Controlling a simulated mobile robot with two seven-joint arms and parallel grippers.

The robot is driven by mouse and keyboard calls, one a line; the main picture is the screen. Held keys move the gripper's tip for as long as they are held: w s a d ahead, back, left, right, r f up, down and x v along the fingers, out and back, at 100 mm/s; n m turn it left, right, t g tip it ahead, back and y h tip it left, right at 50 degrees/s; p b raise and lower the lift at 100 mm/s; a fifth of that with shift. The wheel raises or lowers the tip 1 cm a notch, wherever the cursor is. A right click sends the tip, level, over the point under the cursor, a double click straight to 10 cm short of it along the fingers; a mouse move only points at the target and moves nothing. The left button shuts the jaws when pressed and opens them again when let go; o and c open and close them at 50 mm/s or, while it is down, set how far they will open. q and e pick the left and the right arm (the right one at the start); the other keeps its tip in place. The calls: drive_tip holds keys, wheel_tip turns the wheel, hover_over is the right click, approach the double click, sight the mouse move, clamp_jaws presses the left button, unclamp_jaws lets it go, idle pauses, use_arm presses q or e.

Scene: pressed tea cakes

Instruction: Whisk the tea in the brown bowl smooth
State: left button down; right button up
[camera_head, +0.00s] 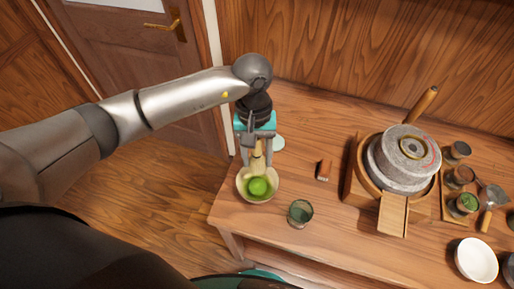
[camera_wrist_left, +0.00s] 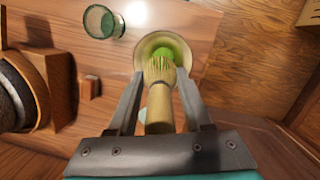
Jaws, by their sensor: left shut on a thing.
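The brown bowl (camera_head: 242,193) stands near the table's left end and holds bright green tea (camera_head: 258,187). It also shows in the left wrist view (camera_wrist_left: 145,46), with green tea (camera_wrist_left: 174,48) in it. My left gripper (camera_head: 257,163) is shut on the pale bamboo whisk (camera_wrist_left: 159,105), gripping its handle. The whisk's tines point into the bowl, over or in the tea; I cannot tell how deep they reach. The gripper partly hides the whisk in the head view. My right gripper is not in view.
A green glass cup (camera_head: 300,213) stands right of the bowl. A small brown block (camera_head: 324,170) lies behind it. A stone mill (camera_head: 403,160) in a wooden tub stands further right. A white bowl (camera_head: 476,260) is near the front right. A pale disc (camera_head: 278,143) lies behind the bowl.

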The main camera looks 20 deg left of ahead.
use_arm(q)
drive_tip(key=shift+w+a+f+b, duration=0.1)
drive_tip(key=shift+w+f+b, duration=0.1)
drive_tip(key=shift+f+b, duration=0.6)
drive_tip(key=shift+w+a+f+b, duration=0.15)
drive_tip(key=shift+f+b, duration=0.35)
drive_tip(key=shift+f, duration=0.55)
drive_tip(key=shift+w+a+f+b, duration=0.1)
drive_tip(key=shift+w+f+b, duration=0.15)
drive_tip(key=shift+f+b, duration=0.55)
drive_tip(key=f+b, duration=0.1)
drive_tip(key=f, duration=0.1)
drive_tip(key=f+b, duration=0.2)
drive_tip(key=s+f+b, duration=0.1)
drive_tip(key=f+b, duration=0.1)
drive_tip(key=shift+d, duration=0.35)
drive_tip(key=shift+b, duration=0.3)
